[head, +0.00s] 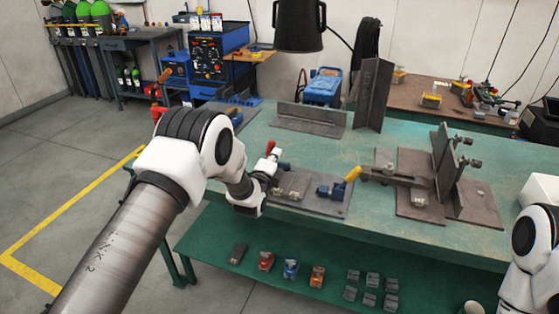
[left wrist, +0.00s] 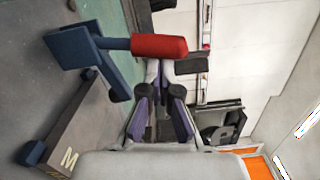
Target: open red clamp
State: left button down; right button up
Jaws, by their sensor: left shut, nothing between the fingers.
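A toggle clamp with a red handle (head: 270,147) stands on a steel fixture plate at the front left of the green table. In the left wrist view its red grip (left wrist: 160,46) lies across the upper middle, on a blue lever (left wrist: 78,48). My left gripper (head: 268,168) is beside the clamp and partly covers it in the head view. In the left wrist view its fingers (left wrist: 160,80) are shut and empty, close to the red grip; whether they touch it I cannot tell. My right arm shows at the right edge, but its gripper is not visible.
A yellow-handled clamp (head: 346,182) stands to the right on the fixture plate (head: 318,205). Steel angle plates (head: 442,165) stand further right. Several small blocks lie on the lower green shelf (head: 215,245). A dark lamp-like hood (head: 298,25) hangs above the table.

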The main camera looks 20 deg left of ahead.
pick_arm(q)
jog(key=a+n, duration=0.1)
jog(key=n, duration=0.1)
jog(key=a+r+n+b, duration=0.1)
jog(key=n, duration=0.1)
jog(key=shift+a, duration=0.4)
jog(key=a+n+b, duration=0.1)
jog(key=n, duration=0.1)
jog(key=a+n+b, duration=0.1)
jog(key=a+n, duration=0.1)
jog(key=n, duration=0.1)
jog(key=a+f+n+b, duration=0.1)
jog(key=n, duration=0.1)
jog(key=shift+w+a+n+g, duration=0.15)
jog(key=shift+a+n+g, duration=0.15)
jog(key=shift+a, duration=0.05)
jog(key=shift+a+f, duration=0.1)
jog(key=shift+a, duration=0.15)
